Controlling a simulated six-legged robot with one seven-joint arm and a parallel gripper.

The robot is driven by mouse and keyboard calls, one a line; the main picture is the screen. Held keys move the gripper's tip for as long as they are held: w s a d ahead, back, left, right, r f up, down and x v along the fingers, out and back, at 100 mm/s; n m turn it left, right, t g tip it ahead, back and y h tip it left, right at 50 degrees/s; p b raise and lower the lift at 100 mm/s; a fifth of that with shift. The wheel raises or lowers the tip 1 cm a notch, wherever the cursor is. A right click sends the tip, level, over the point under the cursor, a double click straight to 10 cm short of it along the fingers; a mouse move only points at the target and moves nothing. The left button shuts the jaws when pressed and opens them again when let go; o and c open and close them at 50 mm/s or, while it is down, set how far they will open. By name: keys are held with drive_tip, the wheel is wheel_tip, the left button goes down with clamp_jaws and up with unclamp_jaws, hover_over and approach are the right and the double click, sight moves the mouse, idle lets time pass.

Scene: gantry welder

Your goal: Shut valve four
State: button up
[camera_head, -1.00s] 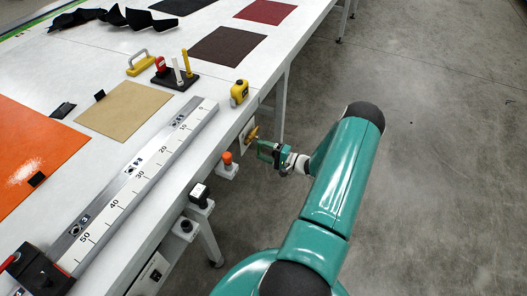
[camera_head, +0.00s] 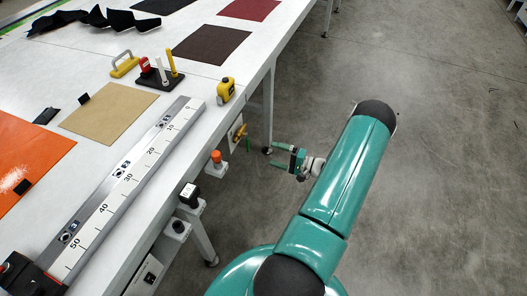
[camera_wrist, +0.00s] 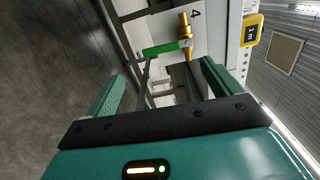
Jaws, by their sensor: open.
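The valve (camera_head: 239,133) is a small brass fitting on a white plate at the table's side. In the wrist view the brass body (camera_wrist: 185,22) sits beside a printed "4". Its green lever (camera_wrist: 160,49) lies roughly crosswise to the body there. The lever also shows in the head view (camera_head: 247,145), pointing down. My gripper (camera_head: 277,156) is open and empty, to the right of the valve with a clear gap. In the wrist view its two green fingers (camera_wrist: 160,85) are spread, with the lever beyond them; the right finger comes close to the brass body in the picture.
An orange button (camera_head: 216,157) and black-knobbed boxes (camera_head: 189,195) stick out along the table edge. A yellow tape measure (camera_head: 226,90) and a long ruler (camera_head: 125,190) lie on the table (camera_head: 90,60). The floor (camera_head: 430,150) at right is clear.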

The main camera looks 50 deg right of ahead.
drive_tip(key=shift+v, duration=1.8)
